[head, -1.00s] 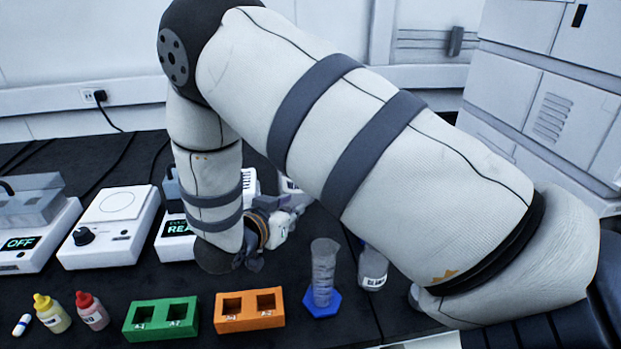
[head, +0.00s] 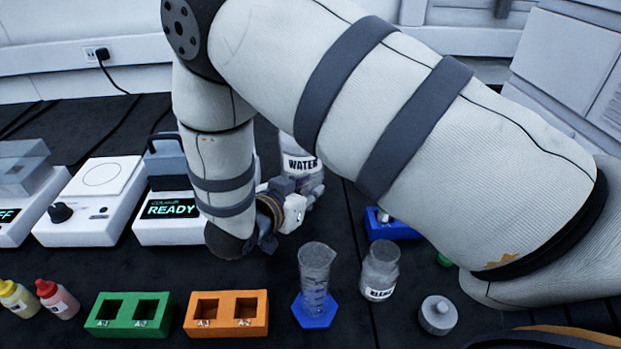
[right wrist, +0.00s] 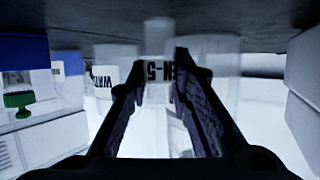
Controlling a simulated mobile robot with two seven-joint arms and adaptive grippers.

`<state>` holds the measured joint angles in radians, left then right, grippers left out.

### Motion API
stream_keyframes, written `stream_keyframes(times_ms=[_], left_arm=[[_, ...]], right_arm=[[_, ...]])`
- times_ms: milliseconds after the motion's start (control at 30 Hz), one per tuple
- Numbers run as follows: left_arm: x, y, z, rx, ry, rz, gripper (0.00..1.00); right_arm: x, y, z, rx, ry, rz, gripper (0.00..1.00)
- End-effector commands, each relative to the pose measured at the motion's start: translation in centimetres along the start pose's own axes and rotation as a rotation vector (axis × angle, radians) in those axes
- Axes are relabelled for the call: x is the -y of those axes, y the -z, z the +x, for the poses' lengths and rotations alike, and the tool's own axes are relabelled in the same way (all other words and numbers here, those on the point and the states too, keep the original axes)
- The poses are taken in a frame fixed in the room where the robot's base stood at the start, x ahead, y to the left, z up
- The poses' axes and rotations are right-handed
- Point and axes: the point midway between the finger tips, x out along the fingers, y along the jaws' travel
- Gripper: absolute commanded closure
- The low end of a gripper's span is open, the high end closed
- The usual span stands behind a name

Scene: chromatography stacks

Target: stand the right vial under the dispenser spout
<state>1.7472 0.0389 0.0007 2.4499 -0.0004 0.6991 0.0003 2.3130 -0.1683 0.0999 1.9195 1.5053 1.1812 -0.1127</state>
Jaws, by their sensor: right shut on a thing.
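My right gripper (head: 283,218) is beside the white device with the READY display (head: 172,209), at the end of my forearm, which covers part of that device. In the right wrist view, my right gripper's dark fingers (right wrist: 170,105) are shut on a pale vial (right wrist: 155,95) with a label; I can read "N-5" on part of it. In the head view the vial is hidden by the gripper. I cannot make out the dispenser spout; it may be behind my arm. My left gripper is not in view.
A green rack (head: 128,315) and an orange rack (head: 226,314), both with empty slots, stand at the front. A graduated cylinder (head: 315,285) on a blue base, a labelled bottle (head: 379,272) and a grey lidded piece (head: 438,315) stand right. The WATER bottle (head: 300,160) is behind the gripper.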

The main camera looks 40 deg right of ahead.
Motion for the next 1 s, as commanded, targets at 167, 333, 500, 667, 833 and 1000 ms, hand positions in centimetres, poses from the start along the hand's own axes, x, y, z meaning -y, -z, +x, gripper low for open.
stream_keyframes(times_ms=[167,333,500,667,833,1000], left_arm=[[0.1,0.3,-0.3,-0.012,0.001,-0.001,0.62],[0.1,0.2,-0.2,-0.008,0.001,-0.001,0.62],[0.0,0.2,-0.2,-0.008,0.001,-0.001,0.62],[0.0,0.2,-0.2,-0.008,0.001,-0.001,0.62],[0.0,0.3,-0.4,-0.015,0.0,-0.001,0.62],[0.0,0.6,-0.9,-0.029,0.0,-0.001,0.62]], right_arm=[[0.0,0.4,-0.2,0.001,0.002,0.007,0.97],[0.0,0.0,0.0,0.001,0.001,0.006,0.97],[0.0,-0.1,0.0,0.001,0.001,0.007,0.61],[0.0,0.0,0.0,0.001,0.002,0.008,0.61],[0.1,0.6,-0.2,-0.001,0.003,0.011,0.61],[0.1,0.7,-4.2,0.0,0.008,0.011,0.61]])
